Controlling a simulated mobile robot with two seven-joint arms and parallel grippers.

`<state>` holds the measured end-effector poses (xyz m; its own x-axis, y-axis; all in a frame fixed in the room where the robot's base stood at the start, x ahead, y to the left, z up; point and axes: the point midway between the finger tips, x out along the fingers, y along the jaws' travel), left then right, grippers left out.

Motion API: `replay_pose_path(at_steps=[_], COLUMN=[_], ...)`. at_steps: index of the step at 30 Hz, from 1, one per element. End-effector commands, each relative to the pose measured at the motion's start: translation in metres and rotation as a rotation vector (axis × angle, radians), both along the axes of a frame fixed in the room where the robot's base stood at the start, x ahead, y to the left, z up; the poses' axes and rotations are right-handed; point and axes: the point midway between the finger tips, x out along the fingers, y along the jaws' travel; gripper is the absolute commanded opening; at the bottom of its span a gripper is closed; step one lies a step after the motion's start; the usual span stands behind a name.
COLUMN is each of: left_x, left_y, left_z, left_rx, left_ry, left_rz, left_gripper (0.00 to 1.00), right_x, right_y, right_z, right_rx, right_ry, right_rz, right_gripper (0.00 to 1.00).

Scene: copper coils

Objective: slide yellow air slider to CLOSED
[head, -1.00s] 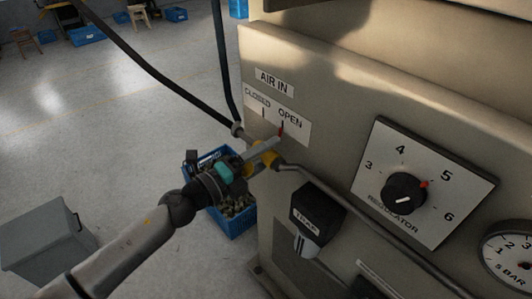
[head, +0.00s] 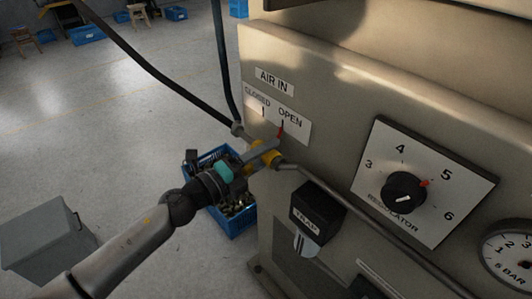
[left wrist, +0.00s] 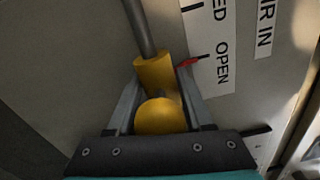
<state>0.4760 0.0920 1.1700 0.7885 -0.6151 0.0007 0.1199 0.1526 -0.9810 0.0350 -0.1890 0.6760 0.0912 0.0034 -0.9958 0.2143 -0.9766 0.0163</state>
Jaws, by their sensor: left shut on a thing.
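The yellow air slider (head: 275,159) sits on the pipe below the AIR IN label at the front of the beige machine. Its red pointer (head: 281,132) stands at the OPEN mark of the white CLOSED/OPEN plate (head: 299,126). My left gripper (head: 262,152) is at the slider, with its fingers shut on it. In the left wrist view the slider's yellow sleeve (left wrist: 155,73) is on the grey pipe, and its round yellow knob (left wrist: 160,117) lies between the two fingers. The fingers partly hide the slider in the head view. My right gripper does not show.
A black trap (head: 316,209) and a regulator dial (head: 404,191) are to the right on the machine, with a gauge (head: 513,257) beyond. A blue crate (head: 237,223) stands on the floor behind my arm. A grey bin (head: 45,240) stands at left.

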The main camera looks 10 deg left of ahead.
Motion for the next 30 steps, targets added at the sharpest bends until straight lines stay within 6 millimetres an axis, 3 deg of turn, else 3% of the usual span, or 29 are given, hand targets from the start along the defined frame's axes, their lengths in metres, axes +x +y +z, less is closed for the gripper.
replay_pose_path(at_steps=[8, 18, 29, 30], left_x=[0.001, 0.037, 0.042, 0.042], left_y=[0.001, 0.047, 0.055, 0.055], left_z=[0.000, -0.003, 0.000, 0.000], left_rx=[0.003, 0.011, 0.010, 0.011], left_ry=[-0.001, -0.005, -0.005, -0.006], left_rz=[0.000, 0.005, 0.008, 0.009], left_gripper=[0.00, 0.00, 0.00, 0.52], right_x=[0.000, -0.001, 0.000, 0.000], right_y=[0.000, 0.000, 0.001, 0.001], right_z=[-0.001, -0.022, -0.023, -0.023], right_rx=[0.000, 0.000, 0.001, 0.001], right_ry=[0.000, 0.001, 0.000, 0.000], right_rz=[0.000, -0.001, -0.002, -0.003], right_gripper=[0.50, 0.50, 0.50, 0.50])
